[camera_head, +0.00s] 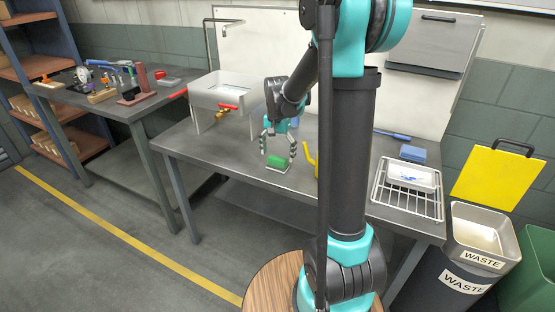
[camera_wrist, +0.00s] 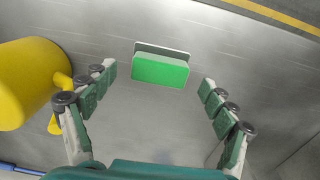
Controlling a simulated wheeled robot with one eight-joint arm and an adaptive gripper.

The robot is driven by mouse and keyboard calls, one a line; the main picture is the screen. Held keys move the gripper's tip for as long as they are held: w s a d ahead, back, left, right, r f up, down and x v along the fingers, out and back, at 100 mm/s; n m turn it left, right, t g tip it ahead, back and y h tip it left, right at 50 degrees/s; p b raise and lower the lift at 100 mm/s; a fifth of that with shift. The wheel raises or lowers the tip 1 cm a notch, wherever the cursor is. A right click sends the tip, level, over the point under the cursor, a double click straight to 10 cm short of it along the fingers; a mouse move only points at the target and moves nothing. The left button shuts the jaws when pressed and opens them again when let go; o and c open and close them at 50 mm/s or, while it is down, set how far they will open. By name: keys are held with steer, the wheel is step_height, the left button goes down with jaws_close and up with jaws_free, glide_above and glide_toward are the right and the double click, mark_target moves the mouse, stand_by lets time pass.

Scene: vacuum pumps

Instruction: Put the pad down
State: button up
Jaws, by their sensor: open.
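The pad (camera_head: 277,161) is a green block on a thin pale base, lying on the grey metal table (camera_head: 235,160). In the wrist view the green pad (camera_wrist: 160,71) lies flat beyond the fingertips, its pale base edge showing behind it. My gripper (camera_head: 278,148) is over the pad, pointing down, with its fingers spread. In the wrist view my gripper (camera_wrist: 158,80) is open, one finger on each side, with a visible gap to the pad on both sides. Nothing is held between the fingers.
A yellow object (camera_wrist: 28,82) stands close to the left finger. A sink (camera_head: 225,91) stands at the table's back left.

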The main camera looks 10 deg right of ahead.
step_height(320, 180, up, 9)
stand_by(0.3)
stand_by(0.4)
jaws_close()
stand_by(0.4)
stand_by(0.3)
stand_by(0.6)
